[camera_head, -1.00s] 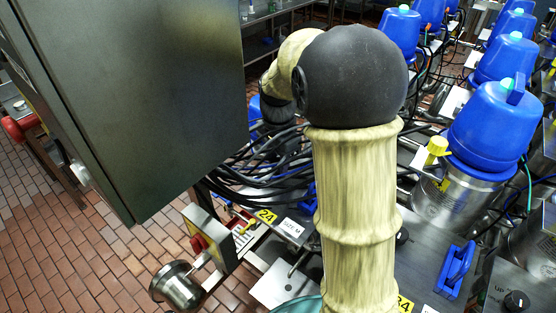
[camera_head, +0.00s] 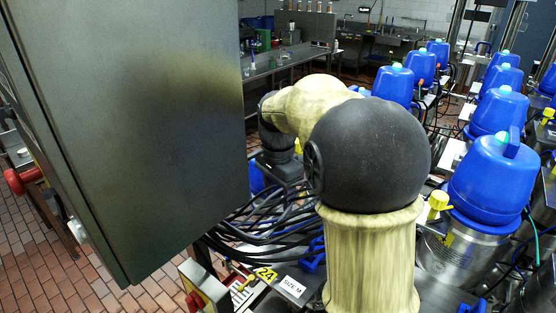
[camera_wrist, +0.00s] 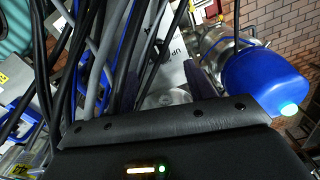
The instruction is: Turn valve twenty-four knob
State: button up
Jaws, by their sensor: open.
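The yellow tag "24" (camera_head: 265,274) shows low in the head view, left of my arm and beside a "SIZE M" label. A small yellow handle (camera_head: 244,284) stands just left of the tag; I cannot tell whether it is the valve twenty-four knob. My gripper (camera_wrist: 166,84) is open, its dark fingers partly hidden by cables and the black wrist housing in the wrist view. A pale round metallic part (camera_wrist: 165,98) shows between the fingers; I cannot tell what it is or whether they touch it. In the head view the fingers are hidden.
Black cables (camera_head: 265,222) crowd the space left of my arm and cross the wrist view. A blue-capped valve (camera_wrist: 262,82) is close at right in the wrist view. A large dark cabinet (camera_head: 130,120) blocks the left. Several blue-capped valves line the right.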

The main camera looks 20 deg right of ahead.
notch_tip(320, 180, up, 10)
jog(key=shift+r, duration=0.25)
dwell(0.3)
